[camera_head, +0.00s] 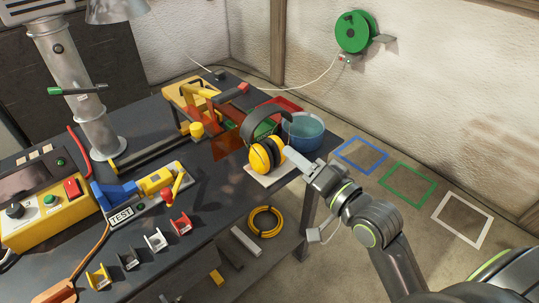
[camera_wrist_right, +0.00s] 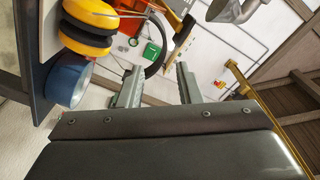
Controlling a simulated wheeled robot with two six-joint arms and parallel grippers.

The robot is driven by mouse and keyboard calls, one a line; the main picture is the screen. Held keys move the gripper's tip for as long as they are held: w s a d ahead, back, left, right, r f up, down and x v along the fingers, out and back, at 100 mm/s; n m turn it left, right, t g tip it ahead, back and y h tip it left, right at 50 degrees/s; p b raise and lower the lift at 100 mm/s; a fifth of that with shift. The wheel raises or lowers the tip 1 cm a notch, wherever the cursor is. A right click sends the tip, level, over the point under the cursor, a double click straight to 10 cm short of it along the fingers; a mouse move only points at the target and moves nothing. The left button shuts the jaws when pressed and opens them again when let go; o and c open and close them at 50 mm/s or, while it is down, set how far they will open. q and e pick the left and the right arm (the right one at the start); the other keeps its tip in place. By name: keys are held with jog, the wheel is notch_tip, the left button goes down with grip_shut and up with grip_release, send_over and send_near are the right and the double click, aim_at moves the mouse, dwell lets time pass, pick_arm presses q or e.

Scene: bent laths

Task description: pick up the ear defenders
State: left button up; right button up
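The ear defenders (camera_head: 262,153) have yellow cups and a black headband, and stand on a pale board on the dark bench. In the right wrist view the yellow cups (camera_wrist_right: 88,38) are at the upper left, and the dark headband curves to the right beyond the fingertips. My right gripper (camera_head: 291,153) is just right of the cups in the head view; contact cannot be told. In the right wrist view its two fingers (camera_wrist_right: 158,74) stand apart with nothing clearly held between them. My left gripper is not in view.
A blue tub (camera_head: 303,135) stands close behind the ear defenders, also in the right wrist view (camera_wrist_right: 67,84). An orange-red translucent screen (camera_head: 228,143) is to their left. The yellow control box (camera_head: 45,215) and small coloured holders (camera_head: 155,240) are further left. Floor outlines (camera_head: 407,181) lie right of the bench.

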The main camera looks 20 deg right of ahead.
send_near(248, 118)
jog(key=x, duration=0.5)
jog(key=shift+w+a+f+p, duration=0.1)
jog(key=shift+w+f+p, duration=0.15)
jog(key=shift+w+p, duration=0.35)
jog(key=x, duration=0.4)
jog(key=shift+w+r+p, duration=0.1)
jog(key=shift+w+p, duration=0.05)
jog(key=shift+p, duration=0.2)
grip_shut()
dwell(0.6)
